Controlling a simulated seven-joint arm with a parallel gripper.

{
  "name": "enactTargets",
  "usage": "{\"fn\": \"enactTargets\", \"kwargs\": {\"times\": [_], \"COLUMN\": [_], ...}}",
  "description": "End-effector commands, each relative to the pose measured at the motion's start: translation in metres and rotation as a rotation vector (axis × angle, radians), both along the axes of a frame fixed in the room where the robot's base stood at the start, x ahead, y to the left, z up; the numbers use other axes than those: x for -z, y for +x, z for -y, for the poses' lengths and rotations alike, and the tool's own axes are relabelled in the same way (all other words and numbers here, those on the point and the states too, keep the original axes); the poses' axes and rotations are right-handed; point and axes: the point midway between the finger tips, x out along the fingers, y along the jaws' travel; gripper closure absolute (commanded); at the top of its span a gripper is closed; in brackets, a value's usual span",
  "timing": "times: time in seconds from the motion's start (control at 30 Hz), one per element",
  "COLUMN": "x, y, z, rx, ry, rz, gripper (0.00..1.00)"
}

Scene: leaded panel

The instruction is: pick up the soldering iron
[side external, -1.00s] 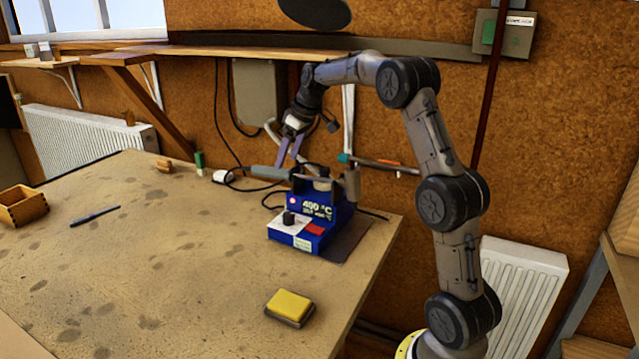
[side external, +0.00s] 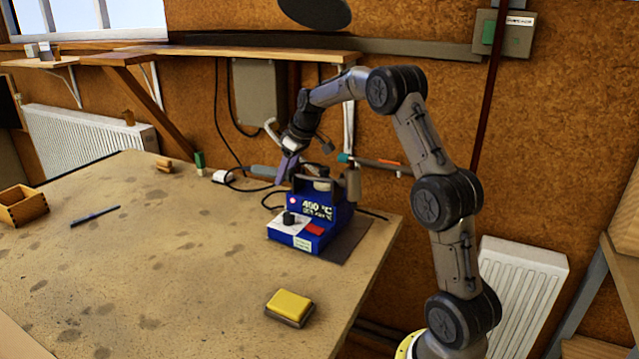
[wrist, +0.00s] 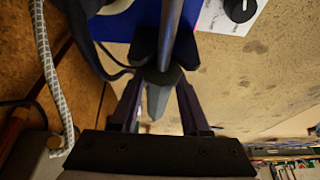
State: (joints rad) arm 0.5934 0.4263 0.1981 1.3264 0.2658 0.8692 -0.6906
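The soldering iron (side external: 264,171) has a grey handle and lies roughly level behind the blue soldering station (side external: 297,237), its far part hidden behind my gripper and the station. A dark cable runs from its left end. My gripper (side external: 288,171) reaches down on it from above, at the right part of the handle. In the wrist view the dark fingertips (wrist: 166,48) sit close against both sides of the iron's grey rod (wrist: 171,22) and look shut on it. The iron appears still low, at the height of the station's top.
A yellow sponge (side external: 290,306) lies in front of the station. A shelf (side external: 220,52) and wall box (side external: 259,92) stand behind my wrist. The middle of the bench is clear.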

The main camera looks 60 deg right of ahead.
Motion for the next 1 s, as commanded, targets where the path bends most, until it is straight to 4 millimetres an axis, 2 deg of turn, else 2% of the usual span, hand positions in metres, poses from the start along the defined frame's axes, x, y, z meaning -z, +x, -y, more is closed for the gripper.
{"fn": "enactTargets", "kwargs": {"times": [0.03,0.23,0.77,1.0], "x": [0.0,0.0,-0.005,-0.027], "y": [0.0,0.0,0.0,0.001], "z": [0.0,0.0,0.001,0.001], "rx": [0.0,0.0,0.0,-0.001], "ry": [0.0,0.0,-0.003,-0.005], "rz": [0.0,0.0,0.004,0.006], "gripper": [0.65,1.0,1.0,1.0]}}
